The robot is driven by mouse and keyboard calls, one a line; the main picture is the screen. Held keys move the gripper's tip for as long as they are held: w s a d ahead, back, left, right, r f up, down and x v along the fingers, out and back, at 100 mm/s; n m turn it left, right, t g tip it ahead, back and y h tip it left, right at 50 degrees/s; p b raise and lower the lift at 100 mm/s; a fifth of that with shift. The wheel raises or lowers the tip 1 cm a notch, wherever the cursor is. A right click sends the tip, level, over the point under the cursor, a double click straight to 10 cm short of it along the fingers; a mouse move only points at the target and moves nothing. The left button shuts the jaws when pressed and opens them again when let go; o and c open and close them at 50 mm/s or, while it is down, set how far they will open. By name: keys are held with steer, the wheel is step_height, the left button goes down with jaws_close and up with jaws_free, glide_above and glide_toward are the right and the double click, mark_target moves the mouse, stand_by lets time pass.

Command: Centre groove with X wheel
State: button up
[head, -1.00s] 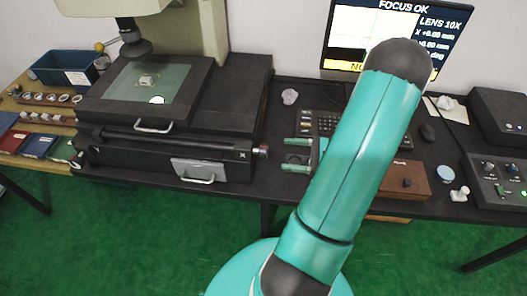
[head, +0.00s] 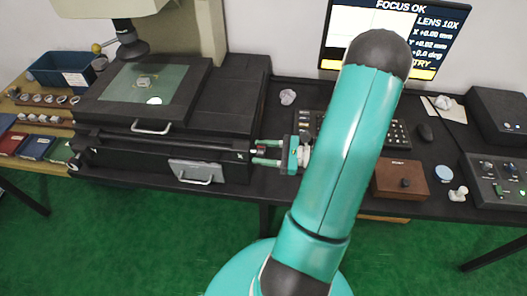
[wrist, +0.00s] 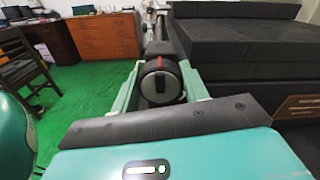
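The X wheel (head: 259,151) is a small dark knob with a red mark on the right side of the measuring stage. In the wrist view, its round end face (wrist: 160,84) sits between my two fingers. My gripper (head: 266,153) reaches it from the right, one finger on each side. The fingers look very close to the wheel, but I cannot tell whether they press on it. A small pale ring piece (head: 144,81) lies on the glass stage plate under the lens. The monitor (head: 425,30) reads FOCUS OK and LENS 10X; my arm hides part of it, and I see no groove.
The black stage body (head: 225,95) fills the left of the bench. A crumpled paper ball (head: 287,97) lies behind my gripper. Rings and a blue bin (head: 62,69) stand far left.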

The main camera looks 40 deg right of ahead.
steer(key=shift+n, duration=0.3)
steer(key=shift+c, duration=0.4)
steer(key=shift+n, duration=2.8)
steer(key=o, duration=1)
steer(key=shift+s, duration=0.1)
steer(key=v, duration=1.3)
steer(key=shift+s+d, duration=0.15)
steer(key=shift+s, duration=0.15)
